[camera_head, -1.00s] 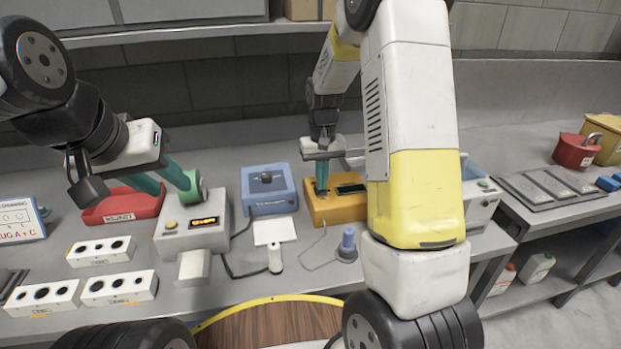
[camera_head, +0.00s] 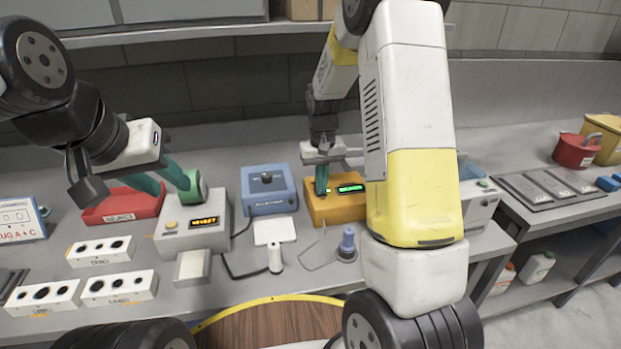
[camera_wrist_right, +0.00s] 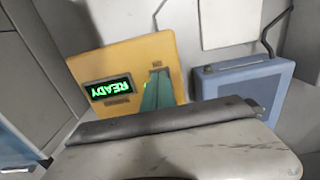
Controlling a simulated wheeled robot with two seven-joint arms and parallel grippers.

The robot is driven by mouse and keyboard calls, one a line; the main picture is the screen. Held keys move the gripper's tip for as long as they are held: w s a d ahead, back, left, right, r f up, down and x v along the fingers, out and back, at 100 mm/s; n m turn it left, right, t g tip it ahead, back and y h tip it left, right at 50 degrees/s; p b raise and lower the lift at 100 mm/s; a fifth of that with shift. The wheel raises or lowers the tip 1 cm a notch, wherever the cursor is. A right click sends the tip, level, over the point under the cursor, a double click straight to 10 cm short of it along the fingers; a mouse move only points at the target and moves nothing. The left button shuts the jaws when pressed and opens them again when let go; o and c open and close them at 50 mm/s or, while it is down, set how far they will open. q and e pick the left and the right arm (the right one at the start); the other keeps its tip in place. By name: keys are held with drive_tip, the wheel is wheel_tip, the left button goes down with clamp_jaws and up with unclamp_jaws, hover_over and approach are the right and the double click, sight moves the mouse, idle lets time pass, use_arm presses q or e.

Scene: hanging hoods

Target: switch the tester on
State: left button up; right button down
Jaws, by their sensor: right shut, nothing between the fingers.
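The tester, an orange-yellow box (camera_head: 336,208), stands on the bench; its display (camera_head: 350,188) is lit green. In the right wrist view the tester (camera_wrist_right: 132,48) shows upside down, and its display (camera_wrist_right: 108,89) reads READY. My right gripper (camera_head: 322,186) is shut and empty, its teal fingers pointing down at the slot beside the display. In the wrist view the fingertips (camera_wrist_right: 158,76) cover most of that slot, so the switch is hidden and contact cannot be told.
A grey box (camera_head: 190,228) with an orange display stands left of a blue box (camera_head: 268,198). A red tray (camera_head: 118,207) lies behind several white hole blocks (camera_head: 118,287). A purple-topped piece (camera_head: 347,245) stands in front of the tester. My right arm hides the bench right of it.

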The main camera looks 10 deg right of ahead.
drive_tip(key=shift+r, duration=3.45)
drive_tip(key=shift+r, duration=0.1)
drive_tip(key=s+r+t+y, duration=0.2)
drive_tip(key=s+r+t, duration=0.1)
drive_tip(key=s+r, duration=0.9)
drive_tip(key=s+a+r+t, duration=0.2)
drive_tip(key=s+t, duration=0.1)
drive_tip(key=s, duration=0.9)
drive_tip(key=shift+s+r, duration=0.15)
drive_tip(key=shift+r, duration=0.05)
drive_tip(key=shift+a, duration=0.1)
